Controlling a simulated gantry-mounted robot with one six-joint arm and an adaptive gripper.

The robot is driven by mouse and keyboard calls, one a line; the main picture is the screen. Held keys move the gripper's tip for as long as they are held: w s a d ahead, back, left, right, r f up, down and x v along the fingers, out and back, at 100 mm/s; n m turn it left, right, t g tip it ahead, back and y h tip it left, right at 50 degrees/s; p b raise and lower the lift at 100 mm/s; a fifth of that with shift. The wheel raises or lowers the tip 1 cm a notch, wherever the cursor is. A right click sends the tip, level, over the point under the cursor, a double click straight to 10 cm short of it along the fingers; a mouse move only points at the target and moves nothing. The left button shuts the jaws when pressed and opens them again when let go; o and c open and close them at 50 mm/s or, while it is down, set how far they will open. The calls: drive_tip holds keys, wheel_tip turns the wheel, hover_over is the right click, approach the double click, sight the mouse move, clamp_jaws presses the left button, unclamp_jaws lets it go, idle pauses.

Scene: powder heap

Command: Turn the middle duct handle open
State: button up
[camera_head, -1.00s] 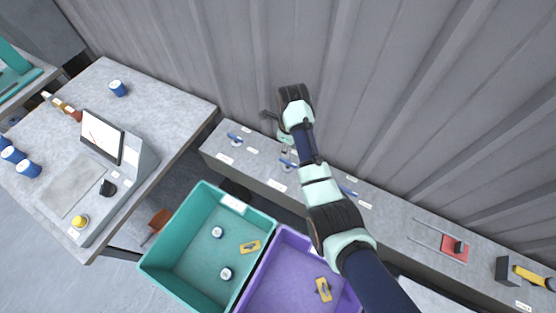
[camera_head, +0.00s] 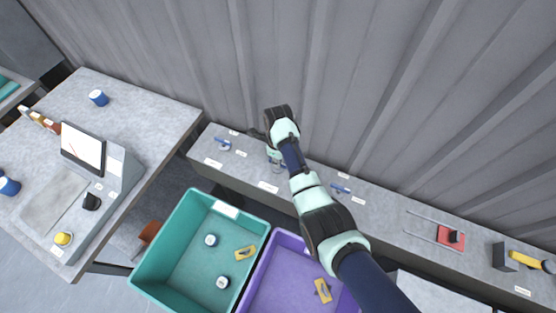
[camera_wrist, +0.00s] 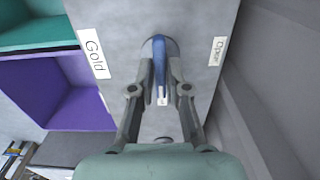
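The middle duct handle (camera_wrist: 160,62) is a blue lever on a round base in the wrist view, pointing down the picture between labels reading "Gold" (camera_wrist: 94,54) and "Open" (camera_wrist: 217,51). My gripper (camera_wrist: 161,75) straddles it, one finger on each side, close to its sides; whether both pads touch it is unclear. In the head view my gripper (camera_head: 275,157) is down at the middle of the grey bench (camera_head: 310,180) and mostly hides this handle. Other blue handles stand to its left (camera_head: 222,144) and right (camera_head: 340,188).
A corrugated wall (camera_head: 380,80) rises close behind the bench. A teal bin (camera_head: 170,245) and a purple bin (camera_head: 262,262) stand in front of it. A red block (camera_head: 450,237) with rods and a yellow-handled tool (camera_head: 524,261) are at the right.

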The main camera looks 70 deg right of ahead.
clamp_jaws()
drive_tip(key=shift+r+n, duration=0.1)
drive_tip(key=shift+n, duration=0.2)
drive_tip(key=shift+n+p, duration=0.9)
drive_tip(key=n+p, duration=0.2)
drive_tip(key=n, duration=0.4)
drive_tip(key=shift+p, duration=0.3)
drive_tip(key=n+p, duration=0.1)
drive_tip(key=n, duration=0.3)
drive_tip(key=shift+n, duration=0.4)
drive_tip(key=n, duration=0.4)
drive_tip(key=shift+n, duration=0.3)
drive_tip(key=o, duration=0.6)
unclamp_jaws()
